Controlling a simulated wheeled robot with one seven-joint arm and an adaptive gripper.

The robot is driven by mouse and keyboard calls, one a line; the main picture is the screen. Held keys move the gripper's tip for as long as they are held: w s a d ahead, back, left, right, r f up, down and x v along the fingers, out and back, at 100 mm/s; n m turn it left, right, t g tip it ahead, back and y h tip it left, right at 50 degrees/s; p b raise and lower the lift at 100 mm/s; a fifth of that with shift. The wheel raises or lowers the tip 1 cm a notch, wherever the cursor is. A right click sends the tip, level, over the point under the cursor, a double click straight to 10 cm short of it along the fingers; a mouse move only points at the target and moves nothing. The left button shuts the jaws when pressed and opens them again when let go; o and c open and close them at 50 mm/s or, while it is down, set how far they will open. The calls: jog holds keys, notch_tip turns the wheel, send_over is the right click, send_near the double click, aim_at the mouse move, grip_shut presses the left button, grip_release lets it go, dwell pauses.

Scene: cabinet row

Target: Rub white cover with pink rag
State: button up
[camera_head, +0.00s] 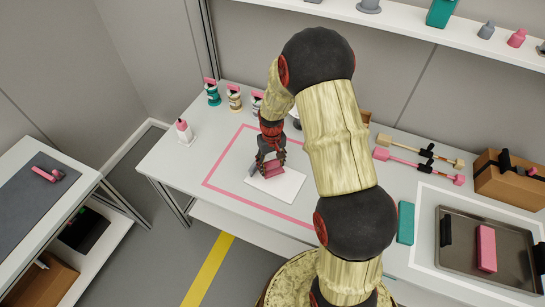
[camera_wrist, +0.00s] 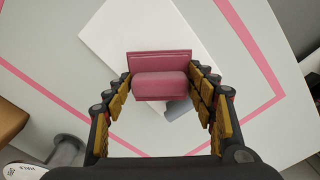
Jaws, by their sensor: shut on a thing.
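The white cover (camera_head: 289,187) is a flat white square lying on the table inside a pink outlined area; it also shows in the wrist view (camera_wrist: 112,38). My gripper (camera_head: 270,160) points down over the cover's left part. The rag also shows in the head view (camera_head: 274,168), low over the cover. I cannot tell whether it touches the cover. The rag and fingers hide part of the cover, and a small grey piece (camera_wrist: 178,108) shows just below the rag.
A white bottle (camera_head: 184,132) and several small jars (camera_head: 235,98) stand at the table's back left. To the right are pink-tipped tools (camera_head: 408,159), a teal block (camera_head: 405,222), a cardboard box (camera_head: 508,183) and a metal tray (camera_head: 462,252) with a pink block (camera_head: 487,248).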

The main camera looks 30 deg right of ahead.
jog(key=shift+s+r+p, duration=0.1)
jog(key=shift+r+p, duration=0.8)
jog(key=shift+r, duration=0.9)
